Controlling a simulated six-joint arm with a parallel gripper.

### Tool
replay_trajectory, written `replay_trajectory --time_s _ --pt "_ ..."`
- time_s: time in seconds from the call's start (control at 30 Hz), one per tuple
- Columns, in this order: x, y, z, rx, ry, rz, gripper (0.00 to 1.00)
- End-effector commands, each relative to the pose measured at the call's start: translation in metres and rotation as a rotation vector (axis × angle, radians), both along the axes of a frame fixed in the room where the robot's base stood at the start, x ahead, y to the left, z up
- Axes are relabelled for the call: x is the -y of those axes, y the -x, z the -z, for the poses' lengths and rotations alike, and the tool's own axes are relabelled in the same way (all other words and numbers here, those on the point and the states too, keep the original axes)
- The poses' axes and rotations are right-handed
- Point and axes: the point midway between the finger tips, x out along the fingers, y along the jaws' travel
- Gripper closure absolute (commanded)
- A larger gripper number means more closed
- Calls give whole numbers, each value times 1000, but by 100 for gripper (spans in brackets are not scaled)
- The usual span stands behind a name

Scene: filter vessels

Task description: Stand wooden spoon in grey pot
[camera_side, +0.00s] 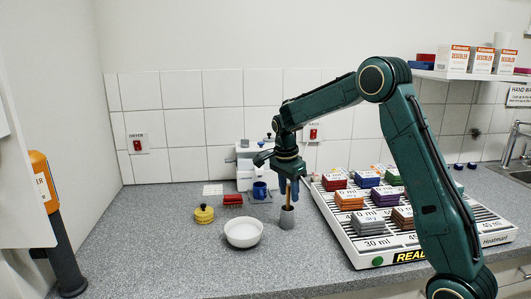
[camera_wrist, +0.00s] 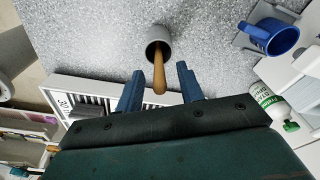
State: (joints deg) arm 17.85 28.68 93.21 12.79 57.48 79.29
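The grey pot (camera_side: 287,218) stands upright on the speckled counter, below my gripper. The wooden spoon (camera_side: 288,197) stands in it, its handle rising out of the mouth. In the wrist view the grey pot (camera_wrist: 150,36) is at the top middle, and the spoon (camera_wrist: 159,72) runs from its opening toward my gripper. My gripper (camera_wrist: 160,72) is open, one blue finger on each side of the handle, with a visible gap on both sides. In the side view my gripper (camera_side: 289,192) is above the pot. The spoon's lower end is hidden inside the pot.
A white bowl (camera_side: 243,234) stands left of the pot, with a yellow lidded pot (camera_side: 203,214) beyond it. A blue mug (camera_side: 260,190) stands behind. A white rack (camera_side: 345,245) with coloured blocks lies close on the right. The front left counter is clear.

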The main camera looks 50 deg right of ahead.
Motion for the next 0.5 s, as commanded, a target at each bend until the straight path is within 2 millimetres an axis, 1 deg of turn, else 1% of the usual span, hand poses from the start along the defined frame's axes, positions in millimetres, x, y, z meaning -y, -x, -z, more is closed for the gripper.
replay_trajectory --time_s 0.33,0.5 --pt "0 0 -1 0 0 0 62" --pt "-1 -1 -9 2 2 0 62"
